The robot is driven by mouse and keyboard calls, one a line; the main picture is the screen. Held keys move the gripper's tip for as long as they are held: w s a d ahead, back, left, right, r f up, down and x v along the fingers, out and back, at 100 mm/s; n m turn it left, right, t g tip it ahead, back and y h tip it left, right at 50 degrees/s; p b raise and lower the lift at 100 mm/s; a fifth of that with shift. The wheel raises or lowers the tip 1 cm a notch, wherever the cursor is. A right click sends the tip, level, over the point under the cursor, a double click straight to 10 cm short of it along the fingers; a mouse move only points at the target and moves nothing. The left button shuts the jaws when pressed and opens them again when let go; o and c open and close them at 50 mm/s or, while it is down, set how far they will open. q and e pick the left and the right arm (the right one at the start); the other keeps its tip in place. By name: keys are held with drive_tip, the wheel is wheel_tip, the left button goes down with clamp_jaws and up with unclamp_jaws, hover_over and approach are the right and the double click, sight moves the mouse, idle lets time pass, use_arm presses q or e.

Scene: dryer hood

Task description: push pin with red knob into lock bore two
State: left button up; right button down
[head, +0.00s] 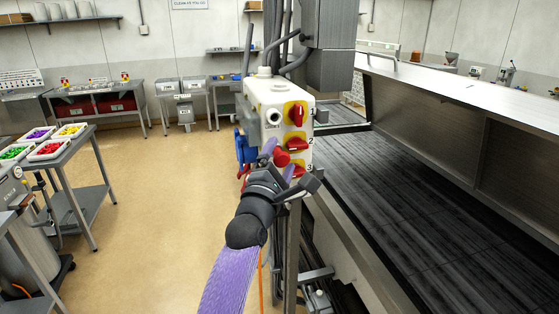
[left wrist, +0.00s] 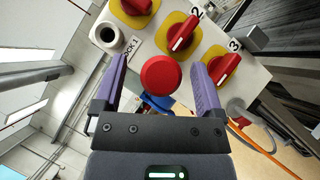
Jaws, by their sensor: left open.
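A round red knob (left wrist: 161,75) sits between the two purple fingers of my left gripper (left wrist: 160,66) in the left wrist view, with a gap on both sides. The gripper is open. In the head view the red knob (head: 282,158) shows at the front of the pale control box (head: 270,95), near the fingers of my left gripper (head: 279,161). The pin's shaft is hidden behind the knob. The bore labelled LOCK 1 (left wrist: 108,38) is a dark hole in a pale ring; it also shows in the head view (head: 273,116). No bore marked two is readable. My right gripper is not in view.
Red switches on yellow plates, marked 1 (head: 297,115), 2 (head: 298,144) and 3, line the box's right side. Blue and red items (head: 241,150) hang at its left. A large metal machine (head: 440,150) fills the right.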

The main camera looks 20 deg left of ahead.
use_arm(q)
drive_tip(key=b+v, duration=0.2)
drive_tip(key=v, duration=0.8)
